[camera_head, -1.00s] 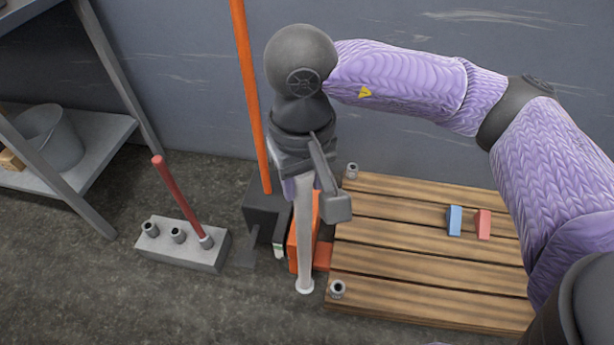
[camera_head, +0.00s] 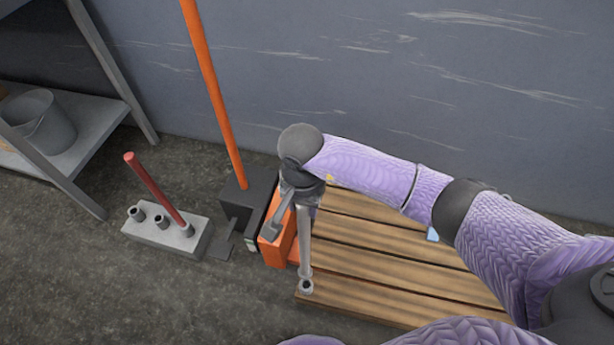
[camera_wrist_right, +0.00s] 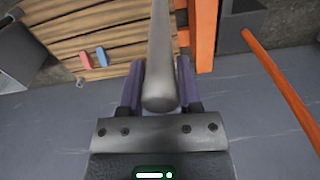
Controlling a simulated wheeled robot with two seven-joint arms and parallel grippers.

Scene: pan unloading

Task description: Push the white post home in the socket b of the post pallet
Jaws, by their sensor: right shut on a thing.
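The white post (camera_head: 305,240) stands nearly upright at the front left corner of the wooden post pallet (camera_head: 360,285). Its lower end meets a grey ring socket (camera_head: 306,286) there; I cannot tell how deep it sits. No letter shows on the socket. My right gripper (camera_head: 304,204) is shut on the post near its upper end. In the right wrist view the post (camera_wrist_right: 160,45) runs between the two purple fingers (camera_wrist_right: 160,88). The back left corner of the pallet is hidden behind my right arm. My left gripper is not in view.
An orange and black pallet truck (camera_head: 250,195) with a tall orange handle (camera_head: 213,90) stands just left of the pallet. Further left, a grey block (camera_head: 150,237) holds a red post (camera_head: 155,188). A blue block (camera_wrist_right: 101,56) and a red block (camera_wrist_right: 86,60) lie on the pallet.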

